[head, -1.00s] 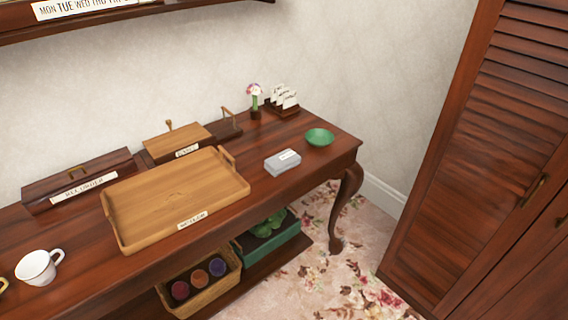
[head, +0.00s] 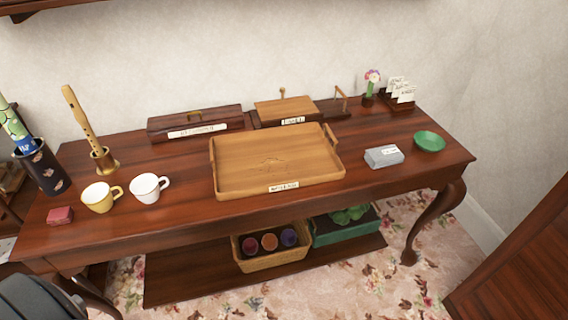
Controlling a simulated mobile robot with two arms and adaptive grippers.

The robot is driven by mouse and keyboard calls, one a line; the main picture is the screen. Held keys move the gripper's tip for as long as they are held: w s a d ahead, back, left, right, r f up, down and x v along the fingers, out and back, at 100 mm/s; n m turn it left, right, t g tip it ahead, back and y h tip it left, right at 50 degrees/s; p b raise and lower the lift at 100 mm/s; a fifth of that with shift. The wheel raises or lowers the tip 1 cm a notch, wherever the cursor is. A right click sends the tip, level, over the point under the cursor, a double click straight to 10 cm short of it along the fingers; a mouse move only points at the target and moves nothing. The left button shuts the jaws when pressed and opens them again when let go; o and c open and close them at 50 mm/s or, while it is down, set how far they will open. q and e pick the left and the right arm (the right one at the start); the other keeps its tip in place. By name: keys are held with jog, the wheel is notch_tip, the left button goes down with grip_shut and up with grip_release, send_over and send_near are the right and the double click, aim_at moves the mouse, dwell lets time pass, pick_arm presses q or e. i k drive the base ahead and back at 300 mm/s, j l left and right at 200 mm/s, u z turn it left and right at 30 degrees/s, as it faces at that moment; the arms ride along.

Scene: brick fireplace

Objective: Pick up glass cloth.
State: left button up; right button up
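A small grey folded block with a white label (head: 382,158) lies on the right part of the wooden table (head: 400,183); it looks like the glass cloth, but its label is too small to read. It lies between the wooden tray (head: 240,167) and a green bowl (head: 429,141). Nothing covers it. Neither of my grippers is in view.
A white cup (head: 146,188), a yellow cup (head: 99,197) and a small red block (head: 60,216) stand at the left. A long dark box (head: 195,123) is behind the tray. A basket (head: 272,262) sits on the lower shelf. The table's front right edge is clear.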

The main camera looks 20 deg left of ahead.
aim_at(380, 157)
jog(key=i+l+u, duration=0.25)
jog(key=i+l, duration=0.2)
jog(key=i+l+u, duration=0.25)
jog(key=l, duration=0.25)
jog(key=i, duration=0.1)
